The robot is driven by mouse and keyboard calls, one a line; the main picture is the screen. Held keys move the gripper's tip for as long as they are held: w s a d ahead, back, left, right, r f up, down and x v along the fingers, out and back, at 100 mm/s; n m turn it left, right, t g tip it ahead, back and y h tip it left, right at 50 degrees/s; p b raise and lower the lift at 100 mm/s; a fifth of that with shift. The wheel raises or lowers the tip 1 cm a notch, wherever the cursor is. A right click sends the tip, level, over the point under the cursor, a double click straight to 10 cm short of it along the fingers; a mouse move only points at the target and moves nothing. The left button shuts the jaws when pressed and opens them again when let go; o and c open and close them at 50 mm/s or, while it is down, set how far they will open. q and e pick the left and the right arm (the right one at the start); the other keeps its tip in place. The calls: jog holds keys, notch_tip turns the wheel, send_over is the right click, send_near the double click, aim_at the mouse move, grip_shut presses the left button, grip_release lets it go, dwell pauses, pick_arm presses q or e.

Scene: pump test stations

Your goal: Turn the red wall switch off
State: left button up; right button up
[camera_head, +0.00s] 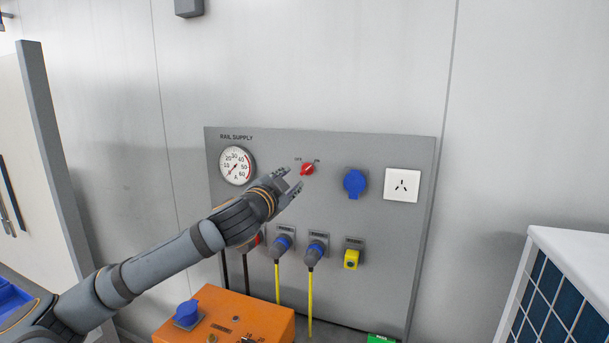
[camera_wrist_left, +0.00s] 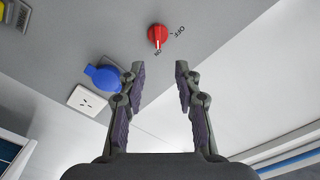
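The red rotary switch (camera_head: 307,169) sits on the upper middle of a grey wall panel (camera_head: 300,145) labelled RAIL SUPPLY. Its pointer is turned toward the right-hand mark, which reads ON in the left wrist view, where the red switch (camera_wrist_left: 157,35) shows beyond the fingertips. My left gripper (camera_head: 291,180) is just left of and below the switch in the head view. Its fingers (camera_wrist_left: 159,80) are apart and empty, with the switch ahead between their lines, not touched. My right gripper is not in view.
A round gauge (camera_head: 237,165) is on the panel's left. A blue socket (camera_head: 354,183) and a white socket (camera_head: 403,185) are right of the switch. Plugs with yellow cables (camera_head: 310,300) hang below. An orange box (camera_head: 225,318) stands beneath my left arm.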

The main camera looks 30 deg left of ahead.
aim_at(306, 170)
pick_arm(q)
jog(key=p+x, duration=0.7)
jog(key=x, duration=0.3)
jog(key=shift+d+p, duration=0.1)
jog(key=shift+p, duration=0.3)
jog(key=shift+w+f, duration=0.1)
jog(key=shift+w, duration=0.25)
jog(key=shift+w+f, duration=0.1)
jog(key=shift+c, duration=0.4)
grip_shut()
